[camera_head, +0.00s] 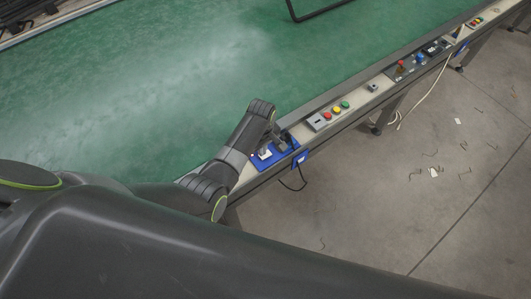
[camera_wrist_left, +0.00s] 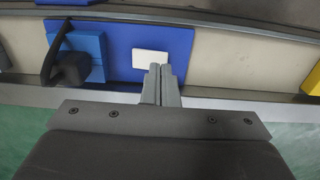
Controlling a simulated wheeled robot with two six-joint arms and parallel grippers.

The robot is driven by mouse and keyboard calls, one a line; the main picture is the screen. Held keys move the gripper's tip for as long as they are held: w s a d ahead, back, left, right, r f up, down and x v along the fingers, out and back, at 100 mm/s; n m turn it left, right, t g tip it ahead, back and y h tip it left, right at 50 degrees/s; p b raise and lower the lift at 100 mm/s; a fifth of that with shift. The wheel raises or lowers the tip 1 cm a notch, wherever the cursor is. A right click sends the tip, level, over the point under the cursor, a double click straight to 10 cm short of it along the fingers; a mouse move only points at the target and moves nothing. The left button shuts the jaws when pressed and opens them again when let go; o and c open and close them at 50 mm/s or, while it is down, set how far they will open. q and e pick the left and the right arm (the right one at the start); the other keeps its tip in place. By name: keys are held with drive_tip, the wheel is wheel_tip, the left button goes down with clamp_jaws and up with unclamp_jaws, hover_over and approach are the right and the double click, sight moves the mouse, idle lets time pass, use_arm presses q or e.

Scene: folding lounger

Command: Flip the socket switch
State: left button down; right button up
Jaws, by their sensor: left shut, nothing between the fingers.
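A blue socket plate (camera_head: 262,163) is mounted on the rail along the table's edge. It also shows in the left wrist view (camera_wrist_left: 120,65). A white switch (camera_wrist_left: 150,57) is set in it; the switch also shows in the head view (camera_head: 264,153). To its left in the wrist view is a lighter blue socket (camera_wrist_left: 92,45) with a black plug (camera_wrist_left: 70,68) in it. My left gripper (camera_wrist_left: 161,84) is shut and empty, its fingertips at the near edge of the switch. I cannot tell whether they touch it. My right gripper is not in view.
The rail holds a grey box (camera_head: 319,121) with coloured buttons beside it, and a red button (camera_head: 401,64) farther along. A black cable (camera_head: 292,186) hangs below the plate. The green table surface (camera_head: 150,90) is mostly clear. A yellow part (camera_wrist_left: 313,80) is at the wrist view's right edge.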

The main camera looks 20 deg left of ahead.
use_arm(q)
drive_tip(key=shift+f+b, duration=0.65)
drive_tip(key=shift+f, duration=0.25)
idle(0.7)
drive_tip(key=shift+r, duration=0.1)
wheel_tip(320, 180, up, 7)
drive_tip(key=p, duration=0.8)
idle(0.3)
drive_tip(key=shift+s, duration=0.1)
